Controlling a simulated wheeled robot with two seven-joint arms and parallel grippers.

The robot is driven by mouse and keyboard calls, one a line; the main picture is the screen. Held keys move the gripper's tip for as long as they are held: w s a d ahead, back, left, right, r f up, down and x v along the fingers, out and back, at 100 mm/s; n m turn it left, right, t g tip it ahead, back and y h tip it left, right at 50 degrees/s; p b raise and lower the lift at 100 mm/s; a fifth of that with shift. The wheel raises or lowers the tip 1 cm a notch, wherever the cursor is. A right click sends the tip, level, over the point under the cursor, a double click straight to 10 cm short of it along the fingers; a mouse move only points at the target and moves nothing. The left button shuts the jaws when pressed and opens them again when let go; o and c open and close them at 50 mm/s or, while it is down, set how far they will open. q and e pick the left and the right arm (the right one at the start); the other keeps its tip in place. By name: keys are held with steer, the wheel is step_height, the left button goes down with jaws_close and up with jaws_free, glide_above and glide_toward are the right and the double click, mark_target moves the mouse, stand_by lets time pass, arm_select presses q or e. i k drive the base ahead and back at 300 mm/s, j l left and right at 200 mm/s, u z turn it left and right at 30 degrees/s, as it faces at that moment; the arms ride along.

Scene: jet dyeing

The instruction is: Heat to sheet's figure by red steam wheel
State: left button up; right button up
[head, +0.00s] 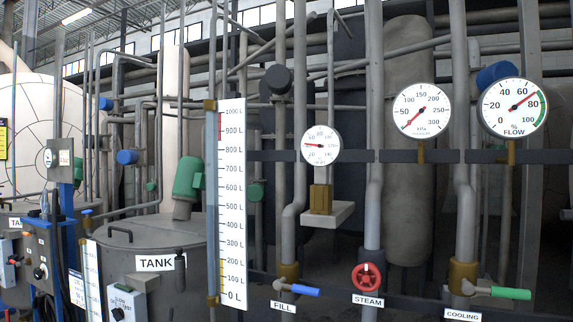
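The red steam wheel (367,277) sits on a vertical pipe at bottom centre, above a white STEAM label (367,300). A round temperature dial (320,153) hangs up and left of it; its red needle points left, but the small figures are hard to read. A kPa dial (421,118) is up and right of the wheel, with its needle at lower left near 0. No sheet with a readable figure shows; a small white sheet (77,288) at lower left has print too small to read. Neither of my grippers is in view.
A blue FILL handle (305,291) is left of the wheel, and a green COOLING handle (510,293) is right. A tall litre scale (232,205) stands left, beside the TANK (135,250) and a blue control panel (42,262).

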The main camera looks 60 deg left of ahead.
mark_target(368, 274)
steer(key=u, duration=1.7)
steer(key=i+j, duration=0.05)
